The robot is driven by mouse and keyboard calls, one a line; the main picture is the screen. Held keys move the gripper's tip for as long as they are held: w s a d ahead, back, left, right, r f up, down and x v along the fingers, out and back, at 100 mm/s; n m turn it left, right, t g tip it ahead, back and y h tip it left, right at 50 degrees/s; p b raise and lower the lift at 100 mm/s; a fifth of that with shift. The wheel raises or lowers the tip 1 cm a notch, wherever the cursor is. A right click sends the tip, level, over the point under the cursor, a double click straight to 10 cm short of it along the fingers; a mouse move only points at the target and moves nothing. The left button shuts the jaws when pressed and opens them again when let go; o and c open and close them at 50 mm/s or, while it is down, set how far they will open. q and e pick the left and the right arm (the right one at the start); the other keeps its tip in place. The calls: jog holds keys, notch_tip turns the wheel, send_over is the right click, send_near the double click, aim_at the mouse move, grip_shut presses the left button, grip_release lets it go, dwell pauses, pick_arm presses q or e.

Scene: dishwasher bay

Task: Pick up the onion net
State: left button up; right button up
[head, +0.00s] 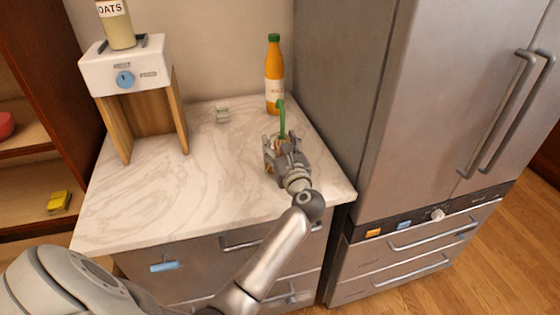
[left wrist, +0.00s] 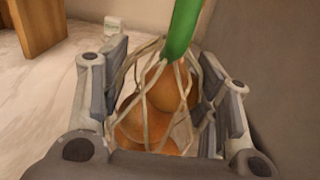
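The onion net (left wrist: 158,100) is a pale mesh bag of brown-orange onions with a green top (left wrist: 183,30). It stands upright on the right part of the marble counter. In the head view its green top (head: 281,118) sticks up above my left gripper (head: 284,150), which hides most of the bag. In the left wrist view, the fingers of my left gripper (left wrist: 165,100) are spread wide, one on each side of the net. The mesh lies close to both finger pads; firm contact cannot be made out. My right gripper is not in view.
An orange bottle (head: 274,75) with a green cap stands just behind the net. A white dispenser (head: 125,75) on wooden legs is at the left, with a small pale object (head: 222,115) between. A tall fridge (head: 430,90) borders the counter's right side. The counter's middle (head: 190,175) is clear.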

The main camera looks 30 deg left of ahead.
pick_arm(q)
jog(key=shift+w+f, duration=0.15)
jog(key=c, duration=0.5)
grip_shut()
